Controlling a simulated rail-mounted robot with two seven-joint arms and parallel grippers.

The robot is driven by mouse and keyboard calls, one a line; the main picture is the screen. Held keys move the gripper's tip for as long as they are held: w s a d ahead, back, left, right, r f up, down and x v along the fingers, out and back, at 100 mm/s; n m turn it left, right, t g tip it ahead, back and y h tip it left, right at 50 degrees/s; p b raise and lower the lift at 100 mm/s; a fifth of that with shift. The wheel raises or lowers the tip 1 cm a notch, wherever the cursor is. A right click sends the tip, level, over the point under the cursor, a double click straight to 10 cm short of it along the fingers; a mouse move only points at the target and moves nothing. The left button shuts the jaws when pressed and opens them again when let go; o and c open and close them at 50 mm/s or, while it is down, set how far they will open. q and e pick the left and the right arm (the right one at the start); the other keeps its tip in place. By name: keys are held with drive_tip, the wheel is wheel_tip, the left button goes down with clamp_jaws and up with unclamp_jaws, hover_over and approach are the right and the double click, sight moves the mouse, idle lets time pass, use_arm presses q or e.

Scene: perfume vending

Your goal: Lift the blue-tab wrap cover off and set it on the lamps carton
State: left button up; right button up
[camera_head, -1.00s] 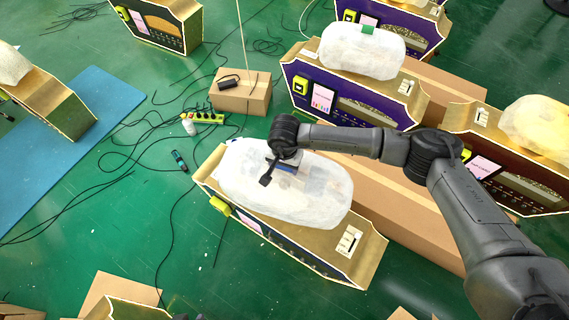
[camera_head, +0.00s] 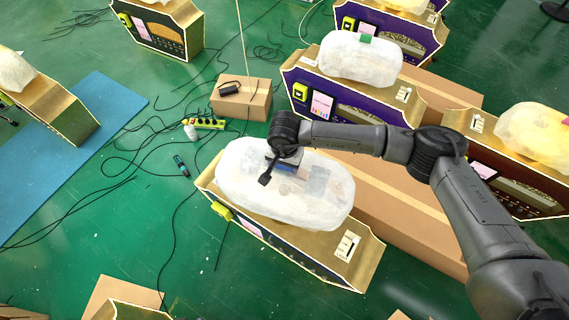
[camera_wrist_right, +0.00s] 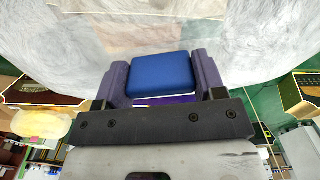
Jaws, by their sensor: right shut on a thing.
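The blue-tab wrap cover (camera_head: 325,205) is a large whitish translucent bundle over the top of a gold-edged machine (camera_head: 318,232) in the middle of the head view. My right gripper (camera_head: 287,166) is over its upper middle, shut on its blue tab (camera_wrist_right: 160,76). In the right wrist view the tab sits between the two fingers (camera_wrist_right: 160,85), with the white wrap (camera_wrist_right: 190,25) beyond it. Whether the cover's underside touches the machine is hidden. No carton label can be read; a small brown carton (camera_head: 238,106) stands behind the machine. My left gripper is not in view.
A purple machine (camera_head: 345,105) with another wrapped cover (camera_head: 360,60) stands behind right. Long brown cartons (camera_head: 400,215) lie right of the held cover, under my arm. Cables, a power strip (camera_head: 207,123) and a black adapter (camera_head: 229,88) on the small carton are at left.

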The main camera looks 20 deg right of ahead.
drive_tip(key=shift+r+p, duration=0.85)
drive_tip(key=shift+r, duration=0.95)
drive_tip(key=shift+r+p, duration=0.55)
drive_tip(key=shift+r, duration=0.65)
